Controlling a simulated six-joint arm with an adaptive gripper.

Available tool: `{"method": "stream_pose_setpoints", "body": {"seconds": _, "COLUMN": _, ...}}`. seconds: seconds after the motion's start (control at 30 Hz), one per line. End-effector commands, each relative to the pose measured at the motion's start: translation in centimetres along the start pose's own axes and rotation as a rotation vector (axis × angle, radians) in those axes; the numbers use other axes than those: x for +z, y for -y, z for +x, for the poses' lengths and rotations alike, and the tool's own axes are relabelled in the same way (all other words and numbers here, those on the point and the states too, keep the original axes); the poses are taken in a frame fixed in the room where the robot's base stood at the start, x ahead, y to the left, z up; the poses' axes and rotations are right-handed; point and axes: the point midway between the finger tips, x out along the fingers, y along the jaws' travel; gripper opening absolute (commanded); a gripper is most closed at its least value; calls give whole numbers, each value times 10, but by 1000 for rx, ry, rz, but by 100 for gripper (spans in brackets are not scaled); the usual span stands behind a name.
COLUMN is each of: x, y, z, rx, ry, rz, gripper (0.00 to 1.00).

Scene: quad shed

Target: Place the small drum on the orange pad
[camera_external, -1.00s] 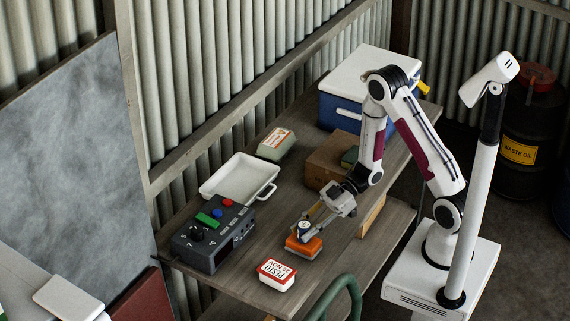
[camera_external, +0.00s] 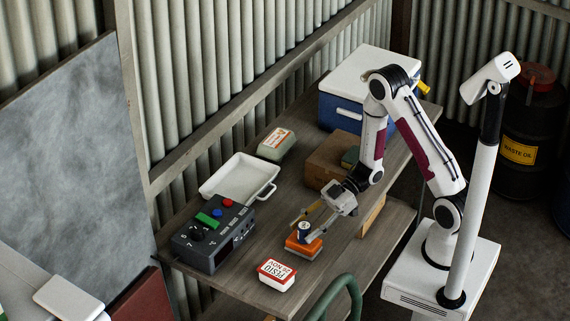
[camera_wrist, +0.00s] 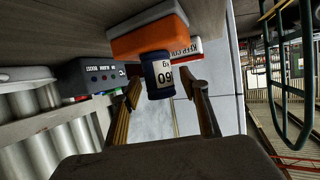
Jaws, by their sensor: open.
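The small drum (camera_external: 304,229), dark with a pale label and white top, stands upright on the orange pad (camera_external: 313,248). In the wrist view the drum (camera_wrist: 158,76) touches the orange pad (camera_wrist: 150,36) and sits between my fingers. My gripper (camera_external: 308,224) is open around the drum. In the wrist view my gripper (camera_wrist: 165,88) has its fingers spread, with a gap on both sides of the drum.
A dark control box (camera_external: 212,238) and white tray (camera_external: 238,178) are to the left. A brown box (camera_external: 325,160) and blue cooler (camera_external: 345,112) are behind. Bare tabletop (camera_external: 285,205) lies left of my gripper.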

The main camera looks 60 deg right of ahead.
Motion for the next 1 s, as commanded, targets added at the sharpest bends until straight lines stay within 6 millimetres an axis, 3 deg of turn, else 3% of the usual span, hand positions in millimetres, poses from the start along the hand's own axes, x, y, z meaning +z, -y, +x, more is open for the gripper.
{"method": "stream_pose_setpoints", "body": {"seconds": 1.0, "x": 0, "y": -1, "z": -104, "rx": 4, "ry": 0, "rz": -1, "gripper": 44}}
